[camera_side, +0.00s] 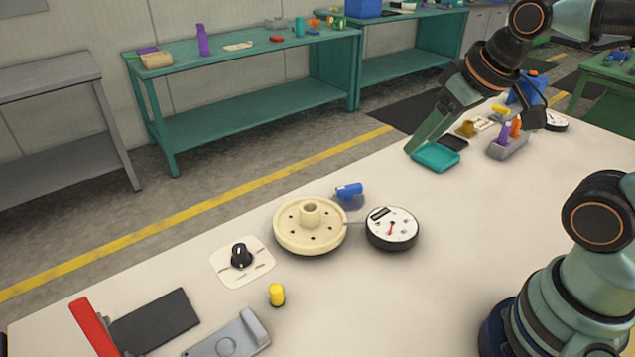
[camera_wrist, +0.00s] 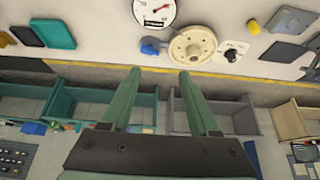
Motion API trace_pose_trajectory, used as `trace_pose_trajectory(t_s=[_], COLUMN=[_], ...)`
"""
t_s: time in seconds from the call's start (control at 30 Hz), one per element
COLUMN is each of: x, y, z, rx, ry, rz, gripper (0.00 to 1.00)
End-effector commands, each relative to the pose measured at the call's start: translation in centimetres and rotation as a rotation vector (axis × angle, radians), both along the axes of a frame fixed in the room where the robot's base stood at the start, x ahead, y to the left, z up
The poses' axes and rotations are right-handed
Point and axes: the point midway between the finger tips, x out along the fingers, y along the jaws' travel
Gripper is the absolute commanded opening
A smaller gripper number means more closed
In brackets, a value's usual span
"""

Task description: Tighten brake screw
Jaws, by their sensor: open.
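A cream round hub (camera_side: 290,236) with a raised centre and several small holes lies on the pale worktop, and it also shows in the wrist view (camera_wrist: 205,36). A black knob (camera_side: 241,256) stands on a cream plate left of the hub; the wrist view shows the knob too (camera_wrist: 231,55). I cannot tell which part is the brake screw. A white-faced dial gauge (camera_side: 391,230) sits right of the hub, with a thin rod between them. My gripper (camera_wrist: 160,72) is open and empty. In the side view its finger is near a teal tray, well away from the hub.
A blue tool (camera_side: 349,191) lies behind the hub. A yellow cylinder (camera_side: 277,294), a dark slab (camera_side: 155,323) and a red handle (camera_side: 92,326) are at the front left. The teal tray (camera_side: 435,157) and a grey holder (camera_side: 507,147) are at the back. The right-centre worktop is clear.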

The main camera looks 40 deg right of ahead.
Motion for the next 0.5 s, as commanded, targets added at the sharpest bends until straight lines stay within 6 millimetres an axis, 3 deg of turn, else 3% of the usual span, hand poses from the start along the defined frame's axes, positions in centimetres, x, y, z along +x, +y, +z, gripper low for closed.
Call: trace_pose_trajectory(t_s=[0.17, 0.5], x=[1.5, 8.4], y=[-0.2, -1.0], z=[0.4, -0.4], rx=[-0.044, -0.191], ry=[0.044, 0.202], rz=[0.081, 0.45], gripper=[0.61, 0.61])
